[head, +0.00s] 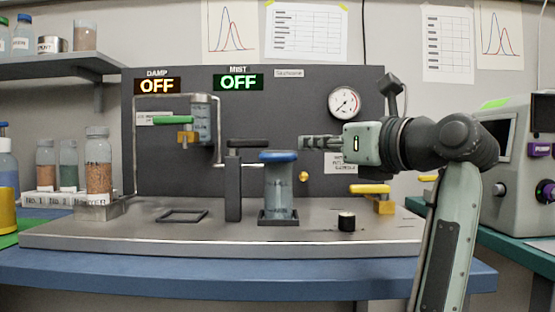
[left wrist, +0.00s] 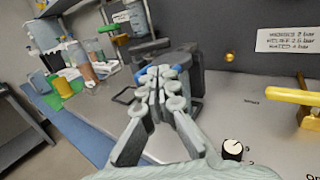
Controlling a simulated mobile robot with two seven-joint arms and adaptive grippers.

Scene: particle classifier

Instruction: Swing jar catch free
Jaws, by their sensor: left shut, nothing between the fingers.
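My left gripper (head: 304,142) is shut and empty, pointing left, right of the bar with a small gap in the head view. In the left wrist view its closed fingers (left wrist: 160,76) partly hide the jar and blue lid. My right gripper is not in view.
A pressure gauge (head: 345,103) is on the dark panel behind. A yellow handle (head: 370,189) and black knob (head: 347,221) are at right. A green-handled valve (head: 174,120) and empty square frame (head: 182,215) are at left, with sample jars (head: 98,165) beyond.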

